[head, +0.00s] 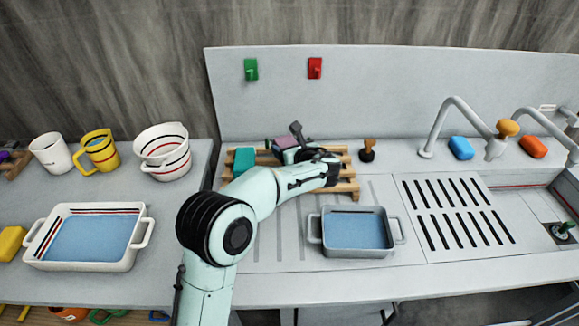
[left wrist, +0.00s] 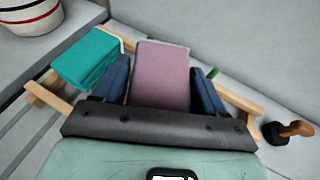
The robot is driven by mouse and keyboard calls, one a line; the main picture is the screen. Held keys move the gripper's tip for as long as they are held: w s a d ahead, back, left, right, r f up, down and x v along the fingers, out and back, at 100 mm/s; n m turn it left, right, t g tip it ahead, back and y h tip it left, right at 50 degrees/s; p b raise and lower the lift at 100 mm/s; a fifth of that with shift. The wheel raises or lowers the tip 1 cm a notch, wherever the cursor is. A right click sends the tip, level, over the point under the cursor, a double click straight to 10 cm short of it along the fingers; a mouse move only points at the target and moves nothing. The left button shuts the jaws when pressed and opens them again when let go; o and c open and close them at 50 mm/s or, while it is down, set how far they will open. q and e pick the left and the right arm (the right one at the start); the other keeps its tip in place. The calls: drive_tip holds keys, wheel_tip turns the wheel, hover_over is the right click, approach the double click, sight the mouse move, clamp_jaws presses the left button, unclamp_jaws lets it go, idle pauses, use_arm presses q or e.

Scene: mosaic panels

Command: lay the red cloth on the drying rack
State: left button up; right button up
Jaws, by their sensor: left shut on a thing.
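The wooden drying rack (head: 346,188) stands at the back left of the sink counter; its slats also show in the left wrist view (left wrist: 240,101). My left gripper (left wrist: 160,88) is over the rack, shut on a mauve folded cloth (left wrist: 161,65) between its dark blue fingers. The mauve cloth (head: 281,143) is partly hidden by the gripper in the head view. I cannot tell whether it touches the slats. A teal folded cloth (head: 244,160) lies on the rack's left end, beside the mauve one. I see no clearly red cloth. My right gripper is out of view.
A dark stamp-like object with a brown handle (head: 367,150) stands right of the rack. A grey basin of water (head: 394,240) sits in front. A white water dish (head: 85,264) stands left.

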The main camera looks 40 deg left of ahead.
use_arm(q)
drive_tip(key=shift+f+b, duration=0.4)
drive_tip(key=shift+f, duration=2.75)
drive_tip(key=shift+f, duration=0.1)
drive_tip(key=shift+f, duration=0.15)
drive_tip(key=o, duration=1.1)
